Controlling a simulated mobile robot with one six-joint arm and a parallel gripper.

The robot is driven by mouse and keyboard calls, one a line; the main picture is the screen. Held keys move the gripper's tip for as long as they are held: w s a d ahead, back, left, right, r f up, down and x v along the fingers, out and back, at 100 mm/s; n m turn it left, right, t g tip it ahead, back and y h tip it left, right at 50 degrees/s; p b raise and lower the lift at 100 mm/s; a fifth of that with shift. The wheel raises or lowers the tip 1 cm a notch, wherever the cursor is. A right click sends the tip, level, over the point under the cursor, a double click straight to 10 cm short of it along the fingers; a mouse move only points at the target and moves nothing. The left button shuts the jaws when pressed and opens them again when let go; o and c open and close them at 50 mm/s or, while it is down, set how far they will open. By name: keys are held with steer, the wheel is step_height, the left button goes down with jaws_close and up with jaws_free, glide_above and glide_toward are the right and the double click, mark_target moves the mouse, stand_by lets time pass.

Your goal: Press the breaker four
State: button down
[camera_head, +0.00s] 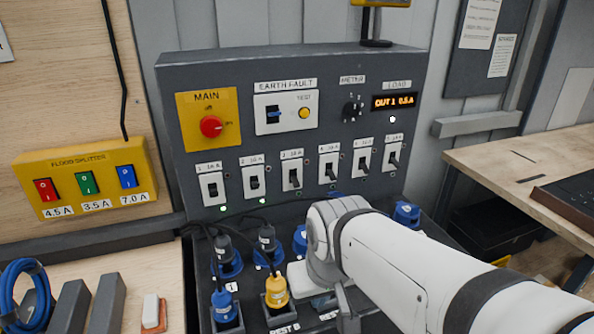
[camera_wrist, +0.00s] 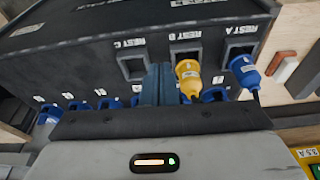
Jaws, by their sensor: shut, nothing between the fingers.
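Breaker four (camera_head: 330,171) is a white switch plate with a dark lever, fourth from the left in the row on the grey panel. It is unobstructed in the head view and does not show in the wrist view. My gripper is below and in front of the panel, over the socket area; the head view hides its fingertips behind my wrist. In the wrist view my gripper (camera_wrist: 158,84) has its two blue-grey fingers together, with nothing held. It is apart from breaker four.
The other breakers, a red main knob (camera_head: 211,126) and an orange load display (camera_head: 394,102) share the panel. A yellow flood splitter box (camera_head: 85,178) is at left, a wooden bench (camera_head: 520,160) at right.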

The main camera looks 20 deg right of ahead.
steer(key=w+a+m+y+p, duration=0.3)
steer(key=w+a+m+y, duration=0.3)
steer(key=m, duration=0.3)
steer(key=w+d+r+m+t+y+p, duration=0.1)
steer(key=w+d+r+m+t+y, duration=0.2)
steer(key=w+m, duration=0.7)
steer(key=m+t+h+p, duration=0.2)
steer(key=m+t+h, duration=0.65)
steer(key=m, duration=0.85)
glide_toward(335, 193)
step_height(335, 193, up, 3)
steer(key=shift+d+f, duration=0.15)
steer(key=shift+f, duration=0.05)
steer(key=shift+n, duration=0.3)
steer(key=p+x, duration=0.3)
steer(key=x, duration=0.7)
steer(key=shift+f, duration=0.15)
